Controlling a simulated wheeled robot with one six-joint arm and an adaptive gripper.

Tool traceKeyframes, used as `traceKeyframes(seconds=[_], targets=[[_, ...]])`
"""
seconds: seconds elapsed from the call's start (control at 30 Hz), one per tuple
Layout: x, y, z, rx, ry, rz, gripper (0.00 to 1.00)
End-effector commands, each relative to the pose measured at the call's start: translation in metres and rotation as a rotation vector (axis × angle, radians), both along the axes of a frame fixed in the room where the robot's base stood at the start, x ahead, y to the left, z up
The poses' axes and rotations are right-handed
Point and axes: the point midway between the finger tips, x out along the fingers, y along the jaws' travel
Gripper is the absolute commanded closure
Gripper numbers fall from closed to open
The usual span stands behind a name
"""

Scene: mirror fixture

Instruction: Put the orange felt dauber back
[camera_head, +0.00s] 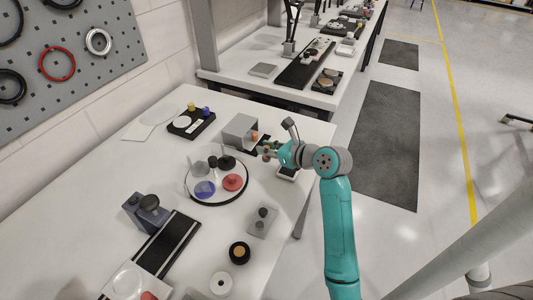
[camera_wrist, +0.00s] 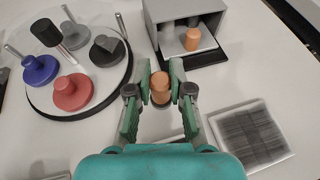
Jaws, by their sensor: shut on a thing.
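My gripper (camera_wrist: 160,92) is shut on an orange cylindrical dauber (camera_wrist: 160,82), held between its two green fingers in front of the open grey box. In the head view my gripper (camera_head: 268,150) is just right of the box. A second orange cylinder (camera_wrist: 192,39) shows inside the grey box (camera_wrist: 153,30), with a darker shape behind it. I cannot tell whether either is a reflection. The box (camera_head: 237,129) stands at the back right of the table, its opening facing my gripper. The dauber's lower end is hidden from the wrist camera.
A round tray (camera_wrist: 36,100) with blue (camera_wrist: 40,69), red (camera_wrist: 72,92) and grey knobbed pieces stands left of my gripper. A dark-topped square pad (camera_wrist: 248,134) lies at right. A black holder (camera_head: 190,124) sits behind the tray. Bare table lies between tray and box.

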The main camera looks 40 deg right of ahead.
Motion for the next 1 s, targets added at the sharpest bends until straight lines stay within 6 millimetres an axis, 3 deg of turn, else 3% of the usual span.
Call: traceKeyframes(seconds=[0.17, 0.53, 0.57, 0.63, 1.0], targets=[[0.0, 0.0, -0.022, 0.003, 0.002, 0.001, 1.0], [0.0, 0.0, -0.025, 0.002, 0.001, 0.0, 1.0], [0.0, 0.0, -0.025, 0.001, 0.001, 0.001, 0.75], [0.0, 0.0, -0.025, 0.001, 0.001, 0.001, 0.57], [0.0, 0.0, -0.021, 0.0, 0.0, 0.001, 0.55]])
